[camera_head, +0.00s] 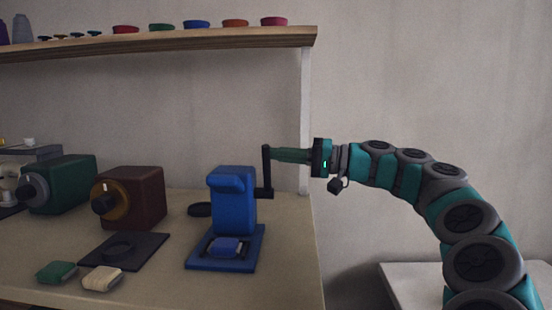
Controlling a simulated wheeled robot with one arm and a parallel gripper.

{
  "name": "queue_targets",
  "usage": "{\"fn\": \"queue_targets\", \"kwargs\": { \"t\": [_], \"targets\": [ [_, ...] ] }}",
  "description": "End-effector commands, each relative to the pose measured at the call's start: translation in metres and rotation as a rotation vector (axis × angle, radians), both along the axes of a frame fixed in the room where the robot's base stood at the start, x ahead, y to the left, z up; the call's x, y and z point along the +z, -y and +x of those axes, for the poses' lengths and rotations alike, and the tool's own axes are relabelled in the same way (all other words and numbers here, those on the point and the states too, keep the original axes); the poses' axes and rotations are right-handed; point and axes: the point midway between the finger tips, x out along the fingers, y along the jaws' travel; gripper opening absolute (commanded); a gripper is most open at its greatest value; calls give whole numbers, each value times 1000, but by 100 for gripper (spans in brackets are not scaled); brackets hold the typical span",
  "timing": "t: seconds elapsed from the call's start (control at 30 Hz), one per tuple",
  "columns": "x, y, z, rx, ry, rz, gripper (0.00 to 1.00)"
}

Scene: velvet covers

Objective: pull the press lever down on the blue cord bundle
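The blue press (235,200) stands upright near the right end of the table. Its black lever (266,172) is on its right side and points straight up from a dark pivot. The blue cord bundle (226,246) lies on the press's blue base, below the head, with a gap between them. My gripper (274,154) reaches in level from the right. Its fingertips are at the lever's upper end and appear to meet it. The fingers look close together, but from this side I cannot tell whether they are closed around the lever's handle.
A dark red box with a knob (132,198) and a green box (62,184) stand to the left. A black plate (124,250), a green bundle (57,271) and a cream bundle (103,279) lie in front. A shelf (180,43) with coloured dishes hangs above.

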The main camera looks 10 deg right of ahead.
Motion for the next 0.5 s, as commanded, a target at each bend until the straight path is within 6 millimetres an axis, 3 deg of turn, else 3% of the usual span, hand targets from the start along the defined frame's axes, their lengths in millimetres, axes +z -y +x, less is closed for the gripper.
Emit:
{"fn": "queue_targets", "kwargs": {
  "t": [0.5],
  "targets": [
    [-9,-5,-14,2,129,-42,0]
  ]
}}
